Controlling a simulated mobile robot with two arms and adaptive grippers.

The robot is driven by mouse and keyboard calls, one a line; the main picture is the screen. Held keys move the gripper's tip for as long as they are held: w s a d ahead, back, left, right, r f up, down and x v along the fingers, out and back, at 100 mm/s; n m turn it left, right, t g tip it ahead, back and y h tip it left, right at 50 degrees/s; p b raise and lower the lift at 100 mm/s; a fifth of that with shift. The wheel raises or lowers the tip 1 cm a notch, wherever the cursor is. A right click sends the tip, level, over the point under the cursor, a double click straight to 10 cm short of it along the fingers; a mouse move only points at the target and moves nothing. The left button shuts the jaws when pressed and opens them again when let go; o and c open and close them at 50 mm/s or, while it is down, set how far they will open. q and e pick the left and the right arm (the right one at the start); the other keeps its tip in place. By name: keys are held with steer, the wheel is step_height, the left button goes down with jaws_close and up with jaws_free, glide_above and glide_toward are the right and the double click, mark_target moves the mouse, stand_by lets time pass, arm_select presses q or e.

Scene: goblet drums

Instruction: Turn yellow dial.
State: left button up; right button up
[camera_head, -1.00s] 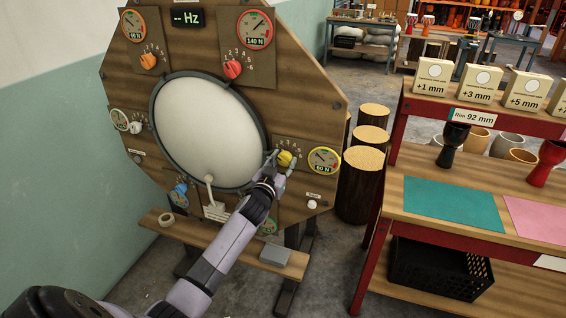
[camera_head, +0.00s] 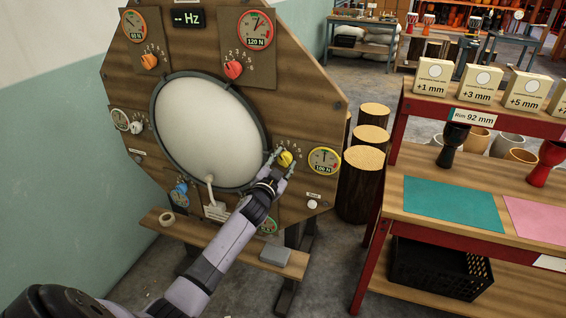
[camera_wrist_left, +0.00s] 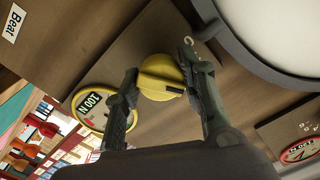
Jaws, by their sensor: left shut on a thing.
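The yellow dial (camera_head: 286,158) sits on the right side of the wooden octagonal board (camera_head: 310,100), just left of a yellow-rimmed gauge (camera_head: 323,160) that reads 100 N. My left gripper (camera_head: 279,163) reaches the dial from below. In the left wrist view the yellow dial (camera_wrist_left: 161,77) is between the two fingers of my left gripper (camera_wrist_left: 158,85), which is shut on it. A dark pointer mark shows on the dial. The yellow-rimmed gauge (camera_wrist_left: 92,108) shows beside the fingers. My right gripper is not in view.
A white drumhead (camera_head: 205,130) fills the board's middle. A red dial (camera_head: 233,69) and an orange dial (camera_head: 149,61) sit above, a blue dial (camera_head: 180,189) lower left. A grey block (camera_head: 274,254) lies on the ledge. Log stools (camera_head: 364,160) stand at right.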

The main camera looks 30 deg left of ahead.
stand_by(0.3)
arm_select(q)
steer(key=o, duration=1.2)
steer(key=v, duration=1.2)
steer(key=shift+s, duration=0.1)
steer(key=shift+f, duration=0.1)
